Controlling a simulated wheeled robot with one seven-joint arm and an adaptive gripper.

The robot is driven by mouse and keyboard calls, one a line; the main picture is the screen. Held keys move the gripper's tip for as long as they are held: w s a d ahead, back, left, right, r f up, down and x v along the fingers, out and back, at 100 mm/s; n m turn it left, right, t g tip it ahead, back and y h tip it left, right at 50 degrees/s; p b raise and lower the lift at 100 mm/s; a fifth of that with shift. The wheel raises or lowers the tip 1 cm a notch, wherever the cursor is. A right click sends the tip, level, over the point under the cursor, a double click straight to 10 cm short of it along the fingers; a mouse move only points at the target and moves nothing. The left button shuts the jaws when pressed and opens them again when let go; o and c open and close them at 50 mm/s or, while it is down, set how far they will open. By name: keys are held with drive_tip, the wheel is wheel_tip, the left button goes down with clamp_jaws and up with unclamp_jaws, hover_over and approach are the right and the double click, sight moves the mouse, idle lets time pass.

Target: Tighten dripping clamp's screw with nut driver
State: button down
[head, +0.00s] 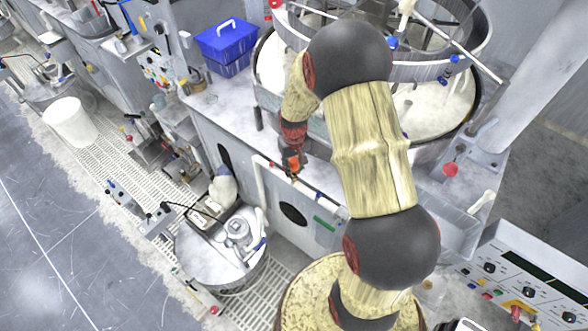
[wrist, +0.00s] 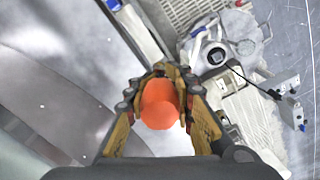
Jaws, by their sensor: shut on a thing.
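My gripper (head: 292,160) hangs by the front edge of the machine's worktop in the head view. In the wrist view, my gripper (wrist: 163,78) is shut on an orange, round-ended handle, seen end-on, which I take for the nut driver (wrist: 158,103). A bit of orange also shows at the fingers in the head view. The driver's shaft and tip are hidden.
A round drum (head: 190,262) with a pump-like fitting (head: 238,232) stands below left; the fitting also shows in the wrist view (wrist: 217,54). A blue crate (head: 226,48) sits on the worktop (head: 215,115). A white bucket (head: 70,122) stands at left. The floor at far left is clear.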

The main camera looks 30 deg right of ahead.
drive_tip(key=shift+f, duration=0.3)
drive_tip(key=shift+r, duration=0.1)
drive_tip(key=shift+r, duration=0.25)
drive_tip(key=shift+a, duration=0.1)
